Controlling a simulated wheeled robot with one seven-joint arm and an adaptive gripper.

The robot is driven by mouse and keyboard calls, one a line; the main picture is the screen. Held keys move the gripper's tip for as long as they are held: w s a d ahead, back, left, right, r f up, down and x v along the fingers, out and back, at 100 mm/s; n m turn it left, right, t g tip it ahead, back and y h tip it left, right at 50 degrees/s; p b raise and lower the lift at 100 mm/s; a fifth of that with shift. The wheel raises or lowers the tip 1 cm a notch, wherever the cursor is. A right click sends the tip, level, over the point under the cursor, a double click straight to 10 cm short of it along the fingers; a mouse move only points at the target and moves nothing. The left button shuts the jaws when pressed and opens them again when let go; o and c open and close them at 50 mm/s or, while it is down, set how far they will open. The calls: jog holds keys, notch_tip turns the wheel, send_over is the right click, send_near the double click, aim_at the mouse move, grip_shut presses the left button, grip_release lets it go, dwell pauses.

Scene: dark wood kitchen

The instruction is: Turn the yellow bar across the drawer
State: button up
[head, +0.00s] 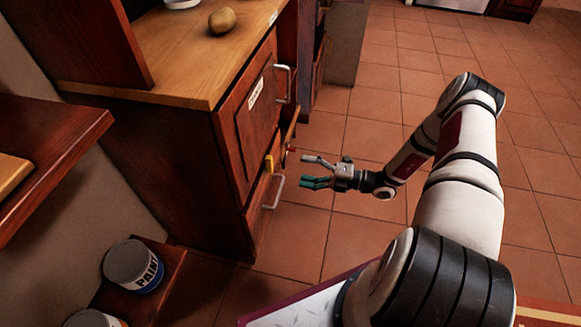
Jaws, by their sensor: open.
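The yellow bar (269,163) is a small piece on the front of the dark wood cabinet, standing roughly upright near the top of the lower front. A pale handle (273,192) sits just below it on that front, which I take to be the drawer (258,213). My gripper (308,171) is open and empty, to the right of the yellow bar. Its fingers point left toward the cabinet, with a visible gap to the bar. The fingers look grey above and green below.
An upper panel (251,128) has a white label and a pale handle (283,84). A thin wooden edge (291,128) sticks out above the bar, with a small red bit near it. A potato-like object (222,21) lies on the counter. Paint cans (133,267) stand lower left. Tiled floor is free at right.

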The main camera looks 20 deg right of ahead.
jog(key=shift+v, duration=1.35)
jog(key=shift+r, duration=0.1)
jog(key=s+a+r+n+g, duration=0.1)
jog(key=a+r+n+g, duration=0.25)
jog(key=r+n, duration=0.35)
jog(key=s+a+r+n+g+h, duration=0.1)
jog(key=s+a+r+n+g, duration=0.1)
jog(key=r+n+g, duration=0.45)
jog(key=s+a+r+n+g, duration=0.1)
jog(key=a+r+n, duration=0.1)
jog(key=r+n, duration=0.5)
jog(key=s+a+r+n+g+h, duration=0.25)
jog(key=s+r+n, duration=0.2)
jog(key=r, duration=0.25)
jog(key=s+a+r+n+g+h, duration=0.1)
jog(key=s+a+r+n+h, duration=0.25)
jog(key=s+r, duration=0.3)
jog(key=s+d+r+n+t+h, duration=0.2)
jog(key=s+r+n+h, duration=0.15)
jog(key=s+n, duration=0.45)
jog(key=s+d+r+n+t+h, duration=0.15)
jog(key=s+n+h, duration=0.35)
jog(key=s, duration=0.5)
notch_tip(320, 180, up, 35)
jog(key=n+t+p, duration=0.2)
jog(key=t+p, duration=0.2)
jog(key=p, duration=2.8)
jog(key=shift+d+f+t+y, duration=0.2)
jog(key=shift+t+y, duration=0.1)
jog(key=shift+y, duration=0.15)
